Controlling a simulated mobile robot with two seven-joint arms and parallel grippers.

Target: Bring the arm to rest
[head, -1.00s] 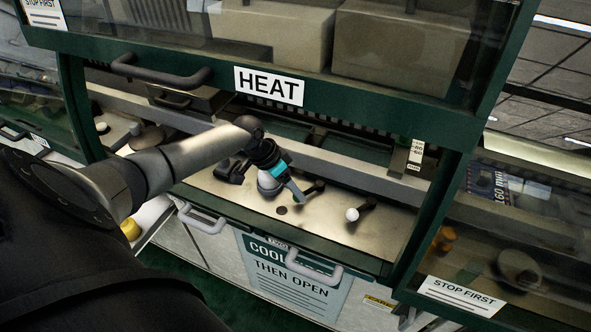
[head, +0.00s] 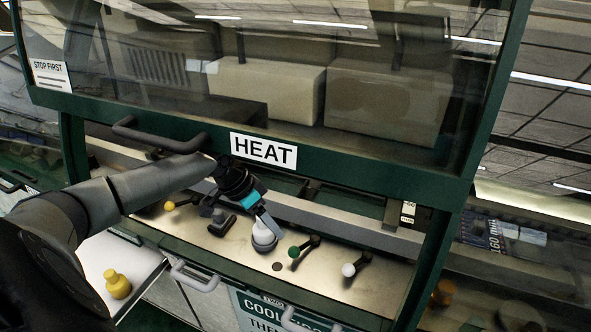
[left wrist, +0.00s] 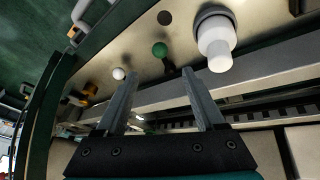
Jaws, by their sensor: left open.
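My left arm comes in from the left in the head view and reaches into the opening under the HEAT sign. My left gripper (head: 268,222) is in front of a white knob on a grey round base (head: 263,238), partly covering it. In the left wrist view the two fingers (left wrist: 156,92) are apart with nothing between them. There the white knob (left wrist: 215,42) stands just beyond the right finger; I cannot tell if they touch. A green ball lever (left wrist: 160,50) and a white ball lever (left wrist: 119,74) are beyond the fingertips. My right gripper is not in view.
The raised glass hood with its HEAT sign (head: 263,150) and handle (head: 160,137) hangs close above my arm. The green ball lever (head: 294,251), white ball lever (head: 348,269) and yellow ball lever (head: 170,205) stand on the metal panel. A yellow bottle (head: 117,284) stands on a white shelf at left.

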